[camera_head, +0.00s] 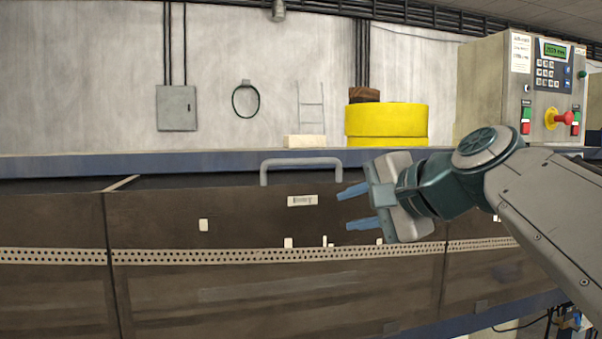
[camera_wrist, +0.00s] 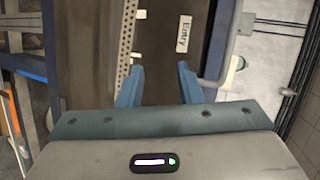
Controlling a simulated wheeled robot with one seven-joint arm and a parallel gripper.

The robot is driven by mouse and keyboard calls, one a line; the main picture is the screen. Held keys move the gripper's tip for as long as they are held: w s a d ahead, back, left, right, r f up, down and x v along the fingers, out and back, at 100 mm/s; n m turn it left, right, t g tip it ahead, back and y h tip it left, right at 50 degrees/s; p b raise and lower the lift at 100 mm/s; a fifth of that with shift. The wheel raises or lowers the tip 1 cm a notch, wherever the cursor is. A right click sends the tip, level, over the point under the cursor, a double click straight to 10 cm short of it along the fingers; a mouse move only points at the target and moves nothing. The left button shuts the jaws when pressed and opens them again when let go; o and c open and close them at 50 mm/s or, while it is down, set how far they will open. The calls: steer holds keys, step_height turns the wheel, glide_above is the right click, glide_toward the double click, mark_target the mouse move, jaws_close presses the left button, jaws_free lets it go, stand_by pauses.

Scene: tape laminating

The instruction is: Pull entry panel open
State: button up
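The entry panel (camera_head: 240,215) is a dark brown front panel with a white label (camera_head: 302,201). In the wrist view the label (camera_wrist: 184,33) reads "Entry". A grey bar handle (camera_head: 300,163) stands along the panel's top edge. The handle also shows in the wrist view (camera_wrist: 222,50), just right of my fingers. My gripper (camera_head: 350,207) is open and empty, with its two blue fingers apart. In the head view it appears right of the label and lower than the handle, pointing left. In the wrist view the fingers (camera_wrist: 158,85) point toward the panel. No contact with the handle is visible.
A perforated light strip (camera_head: 200,256) runs across the machine front. Yellow rolls (camera_head: 386,120) stand behind the ledge. A control box (camera_head: 525,90) with a red knob stands at the right. The space in front of the panel's left part is clear.

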steer(key=m+t+y, duration=0.1)
steer(key=y, duration=0.1)
glide_toward(306, 161)
steer(key=s, duration=0.1)
steer(key=shift+t, duration=0.3)
steer(key=p+x, duration=0.2)
steer(key=x, duration=1.1)
steer(key=shift+w+d+f, duration=0.1)
steer(key=shift+w+f, duration=0.1)
jaws_close()
